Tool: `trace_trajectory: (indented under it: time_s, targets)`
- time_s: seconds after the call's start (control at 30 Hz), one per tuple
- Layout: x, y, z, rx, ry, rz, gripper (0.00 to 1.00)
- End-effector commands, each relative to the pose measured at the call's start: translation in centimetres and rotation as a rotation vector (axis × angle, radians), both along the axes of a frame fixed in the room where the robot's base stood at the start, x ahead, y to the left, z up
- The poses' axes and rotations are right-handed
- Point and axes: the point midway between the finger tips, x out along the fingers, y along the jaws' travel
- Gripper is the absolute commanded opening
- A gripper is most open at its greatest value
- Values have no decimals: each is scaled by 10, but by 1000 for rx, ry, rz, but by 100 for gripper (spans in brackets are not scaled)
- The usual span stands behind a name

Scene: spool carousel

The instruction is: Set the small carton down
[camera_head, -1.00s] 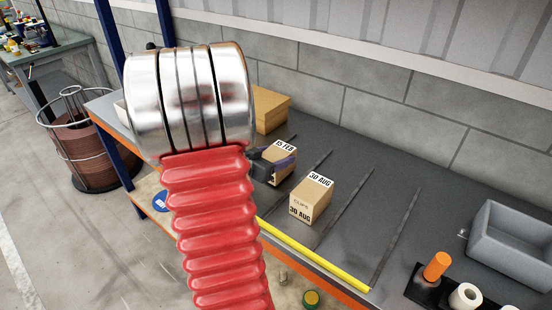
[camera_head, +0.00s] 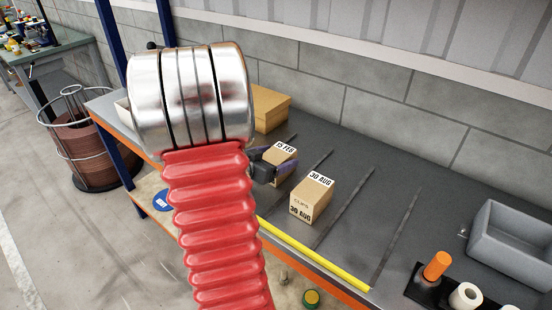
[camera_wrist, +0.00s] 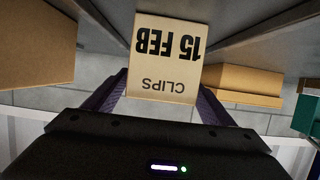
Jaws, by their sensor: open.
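The small carton (camera_head: 284,152), tan with a white "15 FEB" label, stands upright on the grey shelf surface (camera_head: 345,160). In the wrist view the carton (camera_wrist: 163,72) shows "15 FEB" and "CLIPS" upside down between the fingers. My gripper (camera_head: 277,165) is open around it, one finger on each side; light gaps show beside the carton near the finger bases. My arm hides part of the gripper in the head view. A second tan carton (camera_head: 312,200), marked "30 AUG" and "CLIPS", stands just to the right.
A larger cardboard box (camera_head: 271,110) stands behind the small carton. Dark strips divide the surface into lanes, and a yellow bar (camera_head: 315,256) runs along the front edge. A grey bin (camera_head: 510,245) is at the far right. The lanes right of the second carton are clear.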

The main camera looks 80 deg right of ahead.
Motion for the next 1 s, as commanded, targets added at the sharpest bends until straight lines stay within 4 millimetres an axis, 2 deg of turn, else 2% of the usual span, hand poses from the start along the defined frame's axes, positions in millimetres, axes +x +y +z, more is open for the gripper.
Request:
trace_trajectory:
  time_s: [0.13,0.27,1.0]
  targets:
    - [1,1,3,0,0,1,77]
    - [6,11,7,-2,-1,2,77]
    - [42,95,40,-2,-1,2,77]
